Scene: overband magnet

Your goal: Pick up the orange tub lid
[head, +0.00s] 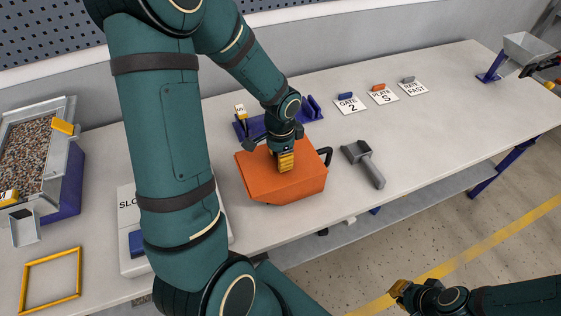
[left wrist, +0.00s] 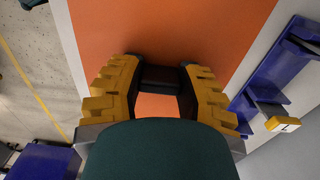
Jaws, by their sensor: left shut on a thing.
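The orange tub lid (head: 262,183) is the broad orange top on the bench, in the middle of the head view; it fills much of the left wrist view (left wrist: 165,25). My left gripper (head: 284,160) points down over it. In the left wrist view its yellow-padded fingers (left wrist: 160,88) are shut on a dark grip piece on the orange surface. My arm hides part of the lid, and I cannot tell whether there is a gap below it. My right gripper (head: 398,292) is in front of the bench, low at the right, away from the lid; its finger gap is unclear.
A grey scoop (head: 365,163) lies right of the lid. A blue rack (head: 255,127) stands behind it. Sign cards (head: 383,95) lie further right. A gravel tray (head: 72,165) and a yellow frame (head: 50,281) are at the left. The bench's right part is mostly clear.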

